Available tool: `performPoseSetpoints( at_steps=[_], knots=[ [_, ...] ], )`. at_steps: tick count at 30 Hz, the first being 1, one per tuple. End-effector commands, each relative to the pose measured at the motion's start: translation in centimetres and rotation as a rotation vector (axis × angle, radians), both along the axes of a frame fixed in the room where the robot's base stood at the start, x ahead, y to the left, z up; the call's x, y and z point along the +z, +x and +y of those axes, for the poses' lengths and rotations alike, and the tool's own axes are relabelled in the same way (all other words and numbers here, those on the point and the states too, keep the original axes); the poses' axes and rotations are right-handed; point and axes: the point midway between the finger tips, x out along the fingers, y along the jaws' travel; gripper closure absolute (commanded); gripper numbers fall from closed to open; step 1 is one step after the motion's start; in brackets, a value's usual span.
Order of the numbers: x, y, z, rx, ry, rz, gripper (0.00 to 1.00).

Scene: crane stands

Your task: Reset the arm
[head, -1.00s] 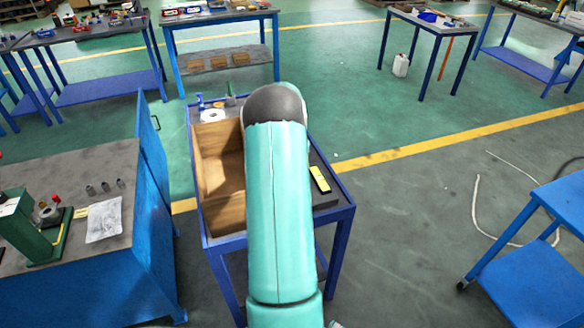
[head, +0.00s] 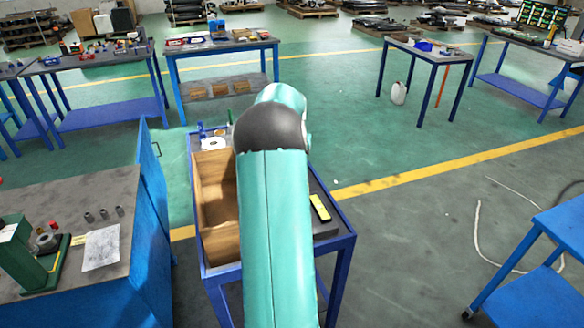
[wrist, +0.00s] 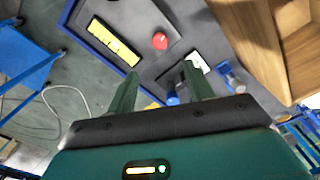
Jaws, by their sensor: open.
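My gripper (wrist: 158,82) shows in the wrist view with its two green fingers spread apart and nothing between them. It is above a blue-framed table with a dark grey top. In the head view my teal arm reaches forward over this table (head: 342,240) and hides its middle; my gripper is out of sight there. On the table, in the wrist view, are a yellow block (wrist: 113,41) on a dark plate, a red round knob (wrist: 160,41) and a small blue item (wrist: 231,78).
An open wooden box (head: 217,250) takes up the table's left side; it also shows in the wrist view (wrist: 296,40). A blue workbench (head: 150,245) stands close on the left. Another blue table (head: 545,260) is at the right. Open floor (head: 410,230) lies between.

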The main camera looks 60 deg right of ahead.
Motion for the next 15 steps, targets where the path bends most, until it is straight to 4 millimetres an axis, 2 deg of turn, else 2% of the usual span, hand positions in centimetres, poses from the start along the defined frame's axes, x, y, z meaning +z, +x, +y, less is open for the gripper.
performPoseSetpoints(
  at_steps=[12, 15],
  knots=[
    [-0.05, 0.03, 0.04, 0.001, 0.0, 0.0, 0.48],
    [0.55, 0.68, 0.72, 0.016, -0.004, -0.005, 0.48]
  ],
)
